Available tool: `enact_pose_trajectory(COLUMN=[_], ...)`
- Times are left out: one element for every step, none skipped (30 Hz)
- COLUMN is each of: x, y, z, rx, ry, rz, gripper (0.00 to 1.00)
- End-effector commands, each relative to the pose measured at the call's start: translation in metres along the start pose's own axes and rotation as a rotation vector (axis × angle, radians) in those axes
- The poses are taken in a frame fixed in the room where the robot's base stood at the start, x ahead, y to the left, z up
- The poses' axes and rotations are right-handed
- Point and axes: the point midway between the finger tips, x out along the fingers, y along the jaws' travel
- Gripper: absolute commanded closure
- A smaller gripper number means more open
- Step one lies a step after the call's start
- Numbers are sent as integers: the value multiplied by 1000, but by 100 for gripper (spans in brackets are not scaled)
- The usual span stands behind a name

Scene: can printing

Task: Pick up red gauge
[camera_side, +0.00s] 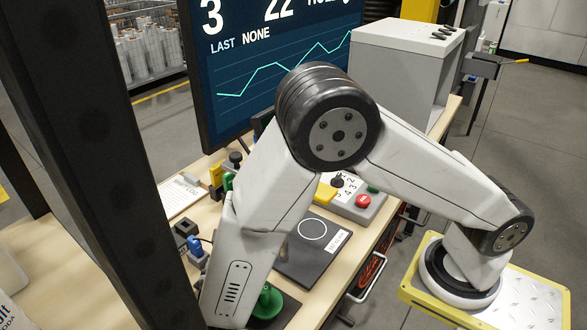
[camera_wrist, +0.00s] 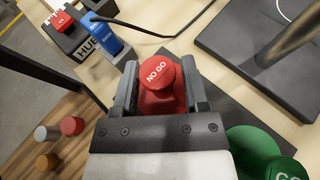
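The red gauge (camera_wrist: 157,75), a knob marked NO GO, stands between the two fingers of my gripper (camera_wrist: 158,88) in the wrist view. One finger lies close along each side of it. I cannot tell whether the fingers press on it or leave a small gap. The gauge's lower part is partly hidden by my gripper. In the side view my arm hides the gauge and my gripper.
A green gauge (camera_wrist: 255,150) stands close to the right of my gripper; it also shows in the side view (camera_side: 268,300). A dark plate (camera_side: 308,247) lies on the bench. A large screen (camera_side: 270,70) stands behind.

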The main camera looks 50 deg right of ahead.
Motion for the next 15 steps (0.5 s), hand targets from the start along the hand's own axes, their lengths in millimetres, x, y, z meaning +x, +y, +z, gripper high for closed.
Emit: enact_pose_trajectory(x=[0, 0, 0, 0, 0, 0, 0, 0, 0, 0, 0, 0, 0, 0, 0], y=[0, 0, 0, 0, 0, 0, 0, 0, 0, 0, 0, 0, 0, 0, 0], z=[0, 0, 0, 0, 0, 0, 0, 0, 0, 0, 0, 0, 0, 0, 1], rx=[0, 0, 0, 0, 0, 0, 0, 0, 1, 1, 1, 1, 1, 1, 1], ry=[0, 0, 0, 0, 0, 0, 0, 0, -1, -1, -1, -1, -1, -1, -1], rz=[0, 0, 0, 0, 0, 0, 0, 0, 0, 0, 0, 0, 0, 0, 0], gripper=[63, 72, 85, 94, 100, 100, 100, 100, 100, 100, 100, 100, 100, 100, 100])
